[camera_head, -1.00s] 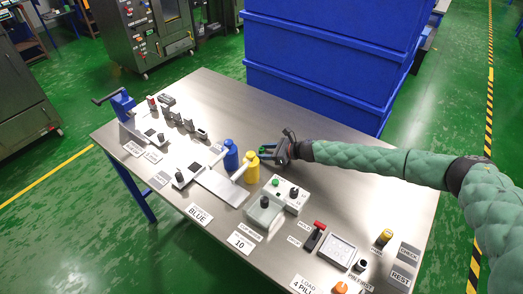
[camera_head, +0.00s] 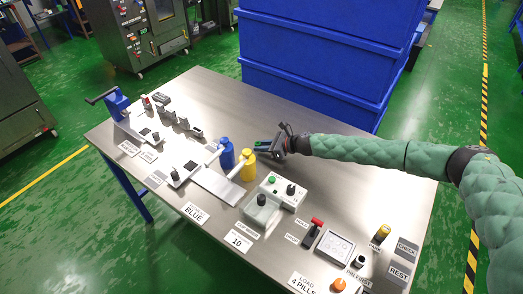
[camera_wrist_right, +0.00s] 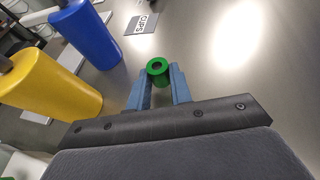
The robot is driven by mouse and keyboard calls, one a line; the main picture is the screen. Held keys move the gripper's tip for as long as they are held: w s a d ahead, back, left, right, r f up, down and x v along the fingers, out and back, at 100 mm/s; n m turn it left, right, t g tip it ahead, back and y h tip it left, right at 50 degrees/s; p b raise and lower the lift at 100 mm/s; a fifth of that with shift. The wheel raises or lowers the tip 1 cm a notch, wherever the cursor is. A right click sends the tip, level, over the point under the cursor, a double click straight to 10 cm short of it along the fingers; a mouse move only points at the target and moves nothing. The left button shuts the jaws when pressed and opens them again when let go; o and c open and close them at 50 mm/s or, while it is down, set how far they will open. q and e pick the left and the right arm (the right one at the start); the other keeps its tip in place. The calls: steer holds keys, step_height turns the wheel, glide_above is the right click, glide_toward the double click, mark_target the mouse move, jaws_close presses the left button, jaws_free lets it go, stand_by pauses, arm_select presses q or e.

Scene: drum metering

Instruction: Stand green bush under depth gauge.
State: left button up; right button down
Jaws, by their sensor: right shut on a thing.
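The green bush (camera_wrist_right: 158,74) is a short ring with a dark bore. In the right wrist view it sits between the blue fingertips of my right gripper (camera_wrist_right: 160,86), which is shut on it. In the head view the right gripper (camera_head: 264,144) is over the table, just behind and right of the yellow bottle, and the bush is barely visible there. A blue device with a black lever (camera_head: 117,102) stands at the table's far left end; I cannot tell for sure whether it is the depth gauge. My left gripper is not in view.
A yellow bottle (camera_head: 247,165) and a blue bottle (camera_head: 227,155) stand close left of the gripper. A white box with knobs (camera_head: 280,190) is in front. Small holders (camera_head: 182,124) stand at the left. Blue crates (camera_head: 310,60) rise behind the table. The table's back middle is bare.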

steer(key=shift+s+d+r+b, duration=0.1)
steer(key=shift+d+r+b, duration=0.2)
steer(key=shift+r, duration=0.35)
steer(key=shift+s+d+r+b, duration=0.1)
steer(key=shift+r+b, duration=0.25)
steer(key=shift+r, duration=0.25)
steer(key=s+d+r+b, duration=0.3)
steer(key=s+d+r, duration=0.35)
steer(key=d, duration=0.25)
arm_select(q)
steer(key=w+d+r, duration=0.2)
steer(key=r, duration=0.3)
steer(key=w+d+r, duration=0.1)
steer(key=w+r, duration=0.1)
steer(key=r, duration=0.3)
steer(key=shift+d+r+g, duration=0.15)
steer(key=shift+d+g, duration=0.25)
arm_select(e)
steer(key=shift+w+a+r+m+t+h, duration=0.15)
steer(key=shift+a+r+m+t+h, duration=0.35)
steer(key=shift+a+m+t, duration=0.35)
steer(key=shift+w+a+r+m+t+h, duration=0.1)
steer(key=shift+a+r+m+t+h, duration=0.25)
steer(key=shift+a+m+t+h, duration=0.35)
steer(key=shift+w+a+r+m+t+h, duration=0.15)
steer(key=shift+a+r+m+t+h, duration=0.25)
steer(key=shift+a+m+t, duration=0.55)
